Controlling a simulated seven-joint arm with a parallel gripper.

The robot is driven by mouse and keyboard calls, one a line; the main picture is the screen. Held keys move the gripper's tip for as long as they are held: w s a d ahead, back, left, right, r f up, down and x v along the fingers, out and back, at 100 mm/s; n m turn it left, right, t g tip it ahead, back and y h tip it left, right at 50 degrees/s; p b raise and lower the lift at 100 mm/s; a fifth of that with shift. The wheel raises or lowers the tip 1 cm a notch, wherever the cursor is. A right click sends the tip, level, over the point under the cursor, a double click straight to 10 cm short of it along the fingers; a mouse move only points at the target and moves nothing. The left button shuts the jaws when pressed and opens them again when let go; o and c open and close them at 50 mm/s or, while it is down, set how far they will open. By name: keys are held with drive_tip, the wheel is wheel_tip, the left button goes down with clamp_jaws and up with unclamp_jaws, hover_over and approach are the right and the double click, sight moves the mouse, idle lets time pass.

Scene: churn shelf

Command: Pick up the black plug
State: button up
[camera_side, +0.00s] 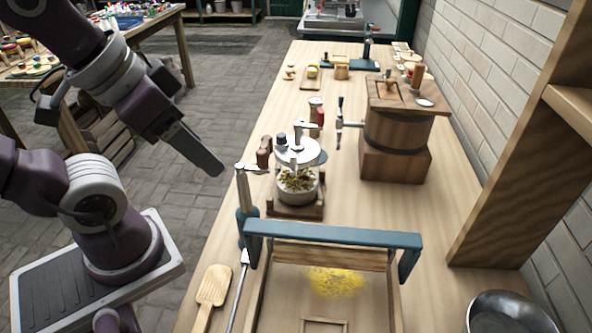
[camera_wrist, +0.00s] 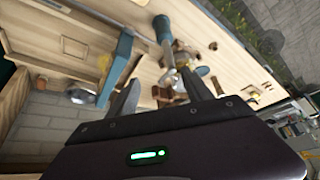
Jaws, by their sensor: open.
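A small dark plug (camera_side: 281,140), seemingly the black plug, stands on the pale lid of a glass jar (camera_side: 297,186) in the side view. The jar sits on a wooden base near the left edge of the bench. My gripper (camera_side: 207,158) is in the air to the left of the jar and above it, apart from the plug. In the wrist view my gripper (camera_wrist: 157,82) has its two fingers apart with nothing held between them. I cannot pick out the plug for sure in the wrist view.
A teal-barred press frame (camera_side: 332,235) stands in front of the jar. A wooden churn (camera_side: 396,130) stands behind it to the right. A wooden spatula (camera_side: 212,288) lies front left, a metal bowl (camera_side: 510,312) front right. A wooden shelf (camera_side: 520,150) rises at right.

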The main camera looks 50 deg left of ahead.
drive_tip(key=shift+c, duration=1)
drive_tip(key=m+g, duration=0.3)
drive_tip(key=g, duration=0.2)
hover_over(282, 134)
drive_tip(key=f, duration=0.2)
drive_tip(key=shift+s+d+f, duration=0.2)
drive_tip(key=shift+s+f, duration=0.1)
drive_tip(key=shift+f, duration=0.05)
drive_tip(key=shift+g, duration=0.3)
drive_tip(key=f, duration=0.6)
drive_tip(key=shift+w+a+f, duration=0.15)
drive_tip(key=shift+w+f, duration=0.05)
drive_tip(key=shift+f, duration=0.5)
clamp_jaws()
